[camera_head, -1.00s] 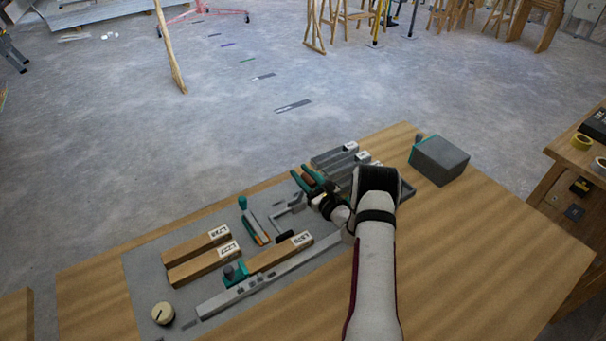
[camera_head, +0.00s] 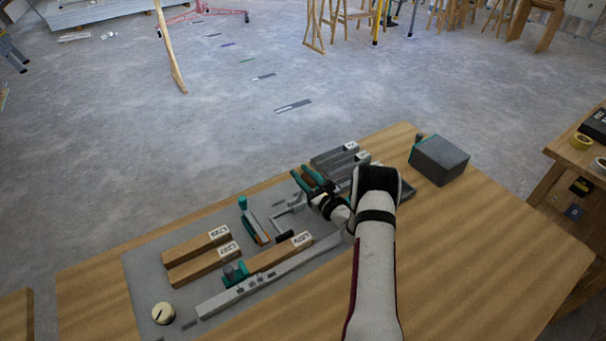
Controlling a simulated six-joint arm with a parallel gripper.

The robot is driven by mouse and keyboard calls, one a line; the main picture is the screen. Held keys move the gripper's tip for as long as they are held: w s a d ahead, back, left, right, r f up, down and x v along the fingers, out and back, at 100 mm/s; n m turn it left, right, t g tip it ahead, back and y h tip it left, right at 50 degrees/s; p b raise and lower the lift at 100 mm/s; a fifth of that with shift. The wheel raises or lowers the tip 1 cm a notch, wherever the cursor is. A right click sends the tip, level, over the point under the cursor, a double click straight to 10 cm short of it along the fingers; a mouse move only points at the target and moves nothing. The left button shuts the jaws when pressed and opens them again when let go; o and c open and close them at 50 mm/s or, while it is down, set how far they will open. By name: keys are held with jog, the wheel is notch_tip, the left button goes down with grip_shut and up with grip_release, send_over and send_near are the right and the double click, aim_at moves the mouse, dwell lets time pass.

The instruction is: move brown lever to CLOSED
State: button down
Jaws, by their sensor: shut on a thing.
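The brown lever (camera_head: 313,174) shows as a small brown piece between teal parts near the back middle of the grey panel (camera_head: 150,262). My gripper (camera_head: 318,190) is right at it, reaching in from the right, and is shut on it. The fingertips are small and dark here, so the exact grip is hard to see. My wrist hides part of the panel around the lever. No OPEN or CLOSED marking is readable beside it.
Wooden blocks with white labels (camera_head: 200,245) lie on the panel's left half, near a cream knob (camera_head: 163,313) and a teal-handled lever (camera_head: 250,218). Grey labelled bars (camera_head: 335,157) lie just behind my gripper. A grey box (camera_head: 440,160) stands at right. The table's right side is clear.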

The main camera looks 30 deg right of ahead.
jog(key=shift+r+n, duration=0.2)
jog(key=shift+n, duration=0.1)
dwell(0.4)
jog(key=a+n, duration=0.3)
jog(key=n, duration=0.1)
jog(key=a+n, duration=0.3)
jog(key=n, duration=0.2)
jog(key=shift+a, duration=0.35)
jog(key=shift+a+f, duration=0.25)
jog(key=shift+a, duration=0.15)
jog(key=shift+s+f, duration=0.1)
jog(key=c, duration=0.7)
grip_release()
